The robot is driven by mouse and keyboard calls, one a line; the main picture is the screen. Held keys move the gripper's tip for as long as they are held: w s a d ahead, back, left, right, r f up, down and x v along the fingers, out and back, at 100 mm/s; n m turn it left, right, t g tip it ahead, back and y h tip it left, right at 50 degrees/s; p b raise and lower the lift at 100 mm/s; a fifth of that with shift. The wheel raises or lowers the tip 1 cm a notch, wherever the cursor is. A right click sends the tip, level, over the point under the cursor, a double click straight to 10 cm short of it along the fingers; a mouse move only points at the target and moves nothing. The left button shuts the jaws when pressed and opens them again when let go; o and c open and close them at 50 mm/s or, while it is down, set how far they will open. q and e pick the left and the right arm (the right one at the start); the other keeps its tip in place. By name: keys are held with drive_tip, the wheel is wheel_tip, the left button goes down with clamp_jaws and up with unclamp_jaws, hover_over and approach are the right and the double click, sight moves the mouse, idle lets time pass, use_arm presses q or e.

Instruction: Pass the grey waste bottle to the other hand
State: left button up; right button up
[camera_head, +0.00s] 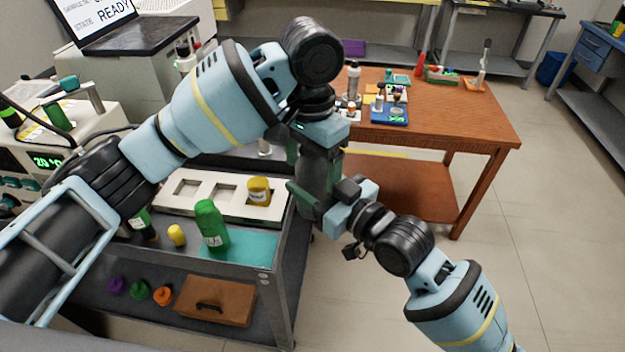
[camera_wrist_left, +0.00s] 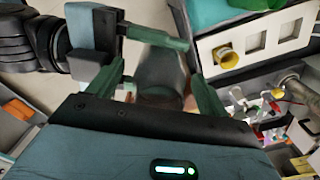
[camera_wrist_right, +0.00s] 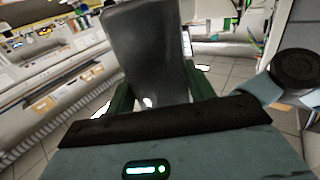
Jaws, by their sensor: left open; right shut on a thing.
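The grey waste bottle (camera_head: 317,178) is held in the air between my two grippers, right of the bench. My right gripper (camera_head: 322,196) is shut on it from the lower right. In the right wrist view the bottle (camera_wrist_right: 145,50) rises between the green fingers. My left gripper (camera_head: 314,158) is open and reaches down from above, its fingers on either side of the bottle. In the left wrist view the bottle (camera_wrist_left: 163,75) lies between those fingers, with a right gripper finger across it. Contact with the left fingers cannot be told.
A wooden table (camera_head: 450,125) stands behind. Floor at right is clear.

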use_arm(q)
wheel_tip(320, 180, up, 12)
drive_tip(key=w+d+f+t+h, duration=0.35)
drive_tip(key=w+f+h, duration=0.35)
drive_tip(key=w+f, duration=0.3)
drive_tip(key=w+a+f+n+t+h, duration=0.1)
drive_tip(key=w+a+f+t, duration=0.1)
drive_tip(key=a+f+t, duration=0.8)
drive_tip(key=s+d+f+n+g+h, duration=0.15)
drive_tip(key=s+f, duration=0.25)
drive_tip(key=s, duration=0.4)
drive_tip(key=s+d+f+n+g+h, duration=0.1)
drive_tip(key=s+d+f+n+g, duration=0.15)
drive_tip(key=s+f, duration=0.35)
drive_tip(key=s+d+f+n+g+h, duration=0.1)
drive_tip(key=s+f+n+g, duration=0.15)
drive_tip(key=s, duration=0.65)
drive_tip(key=s+a+f+m+t+y, duration=0.1)
drive_tip(key=s+a+f+t+y, duration=0.1)
drive_tip(key=s+a+f+y, duration=0.7)
drive_tip(key=s+a+f, duration=0.4)
drive_tip(key=a+f, duration=0.3)
drive_tip(key=f, duration=0.1)
drive_tip(key=shift+s+f+m+t+y, duration=0.25)
drive_tip(key=shift+s+m+t+y, duration=0.05)
drive_tip(key=shift+s+m+y, duration=0.05)
